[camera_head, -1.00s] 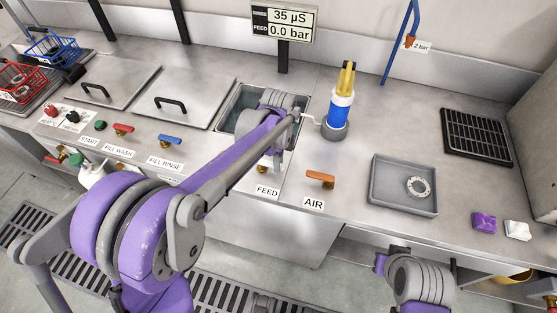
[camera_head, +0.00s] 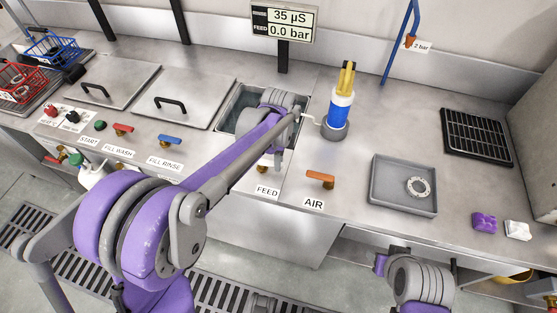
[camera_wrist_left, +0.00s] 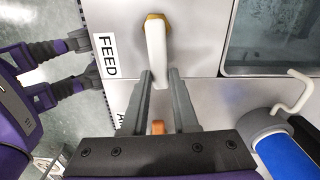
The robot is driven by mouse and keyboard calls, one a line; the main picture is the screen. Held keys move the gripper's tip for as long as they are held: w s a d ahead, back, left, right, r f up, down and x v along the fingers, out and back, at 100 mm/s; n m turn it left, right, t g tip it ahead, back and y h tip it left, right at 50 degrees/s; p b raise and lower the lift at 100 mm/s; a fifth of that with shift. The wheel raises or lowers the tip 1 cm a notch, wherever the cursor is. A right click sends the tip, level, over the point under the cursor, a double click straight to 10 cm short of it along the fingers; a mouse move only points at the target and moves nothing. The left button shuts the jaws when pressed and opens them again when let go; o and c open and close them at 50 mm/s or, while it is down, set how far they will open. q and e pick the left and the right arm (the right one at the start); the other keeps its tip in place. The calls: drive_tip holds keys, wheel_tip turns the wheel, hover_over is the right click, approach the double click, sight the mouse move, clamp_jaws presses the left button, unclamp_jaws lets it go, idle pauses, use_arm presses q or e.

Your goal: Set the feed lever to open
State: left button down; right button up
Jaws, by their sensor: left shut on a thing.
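In the head view my left forearm and wrist hide most of the lever; the brass valve and FEED label (camera_head: 267,191) show below. The display (camera_head: 284,22) reads feed 0.0 bar. My right arm shows at the lower right, its jaws not clear.
An orange air lever (camera_head: 320,179) sits right of the feed valve. An open sink (camera_head: 233,106) lies behind my left wrist. A grey tray (camera_head: 384,197) with a metal ring is further right.

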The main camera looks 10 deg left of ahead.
use_arm(q)
drive_tip(key=n, duration=0.1)
drive_tip(key=w+n, duration=0.2)
drive_tip(key=n, duration=0.1)
drive_tip(key=shift+a, duration=0.25)
drive_tip(key=n, duration=0.1)
drive_tip(key=w+n, duration=0.1)
drive_tip(key=n, duration=0.1)
drive_tip(key=a+n, duration=0.1)
drive_tip(key=shift+w+a+n+b, duration=0.1)
drive_tip(key=shift+w+n+b, duration=0.2)
drive_tip(key=n, duration=0.1)
drive_tip(key=a+n, duration=0.1)
drive_tip(key=n, duration=0.1)
drive_tip(key=w+n, duration=0.1)
drive_tip(key=shift+a, duration=0.35)
drive_tip(key=shift+w+a+n, duration=0.15)
drive_tip(key=shift+a+n, duration=0.3)
drive_tip(key=shift+n, duration=0.65)
drive_tip(key=shift+w+a+n, duration=0.1)
drive_tip(key=shift+a+n, duration=0.35)
drive_tip(key=shift+n, duration=0.65)
drive_tip(key=c, duration=0.7)
unclamp_jaws()
drive_tip(key=shift+r, duration=0.1)
